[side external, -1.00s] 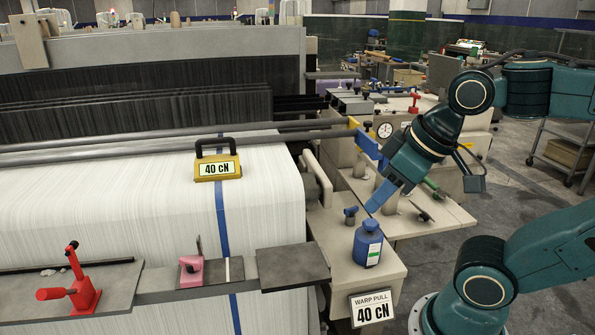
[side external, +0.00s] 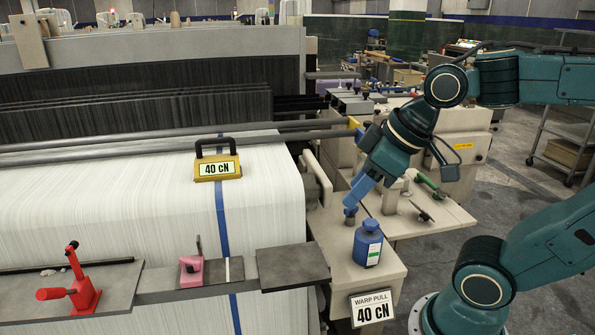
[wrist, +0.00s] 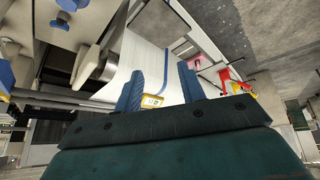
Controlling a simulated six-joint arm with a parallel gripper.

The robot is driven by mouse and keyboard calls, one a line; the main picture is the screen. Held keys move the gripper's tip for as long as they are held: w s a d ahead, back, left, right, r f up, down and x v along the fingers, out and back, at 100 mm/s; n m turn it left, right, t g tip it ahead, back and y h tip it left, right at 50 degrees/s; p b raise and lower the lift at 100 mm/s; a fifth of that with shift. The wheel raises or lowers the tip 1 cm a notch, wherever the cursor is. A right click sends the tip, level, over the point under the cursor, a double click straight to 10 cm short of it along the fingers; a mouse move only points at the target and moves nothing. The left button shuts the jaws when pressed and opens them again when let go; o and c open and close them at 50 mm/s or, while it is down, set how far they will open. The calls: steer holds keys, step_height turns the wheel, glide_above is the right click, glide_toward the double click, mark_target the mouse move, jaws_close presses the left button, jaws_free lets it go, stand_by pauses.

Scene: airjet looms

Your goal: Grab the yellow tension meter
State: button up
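The yellow tension meter (side external: 218,171) has a dark handle and a display reading 40 cN. It stands on the white warp sheet (side external: 120,200), over a blue stripe. My gripper (side external: 352,200) is to the right of the meter, well apart from it, with blue fingers pointing down and left above the side bench. In the wrist view my gripper (wrist: 160,70) has its two blue fingers spread with nothing held between them. The meter (wrist: 153,101) shows small beyond the fingers, partly cut off by the gripper body.
A blue bottle (side external: 368,243) stands on the beige side bench (side external: 372,278) below my gripper. A grey roller arm (side external: 318,180) lies between my gripper and the warp sheet. A red clamp (side external: 83,290) and a pink block (side external: 191,271) sit on the front rail.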

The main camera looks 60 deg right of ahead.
steer(key=w+n+t+y, duration=0.1)
steer(key=w+n+y, duration=0.1)
steer(key=w+n, duration=0.65)
steer(key=n+t+y, duration=0.4)
steer(key=n+t, duration=0.2)
steer(key=t, duration=0.1)
glide_toward(225, 139)
steer(key=s, duration=0.1)
steer(key=shift+s+d+r, duration=0.15)
steer(key=shift+d, duration=0.3)
steer(key=shift+x, duration=4.35)
steer(key=shift+a, duration=0.1)
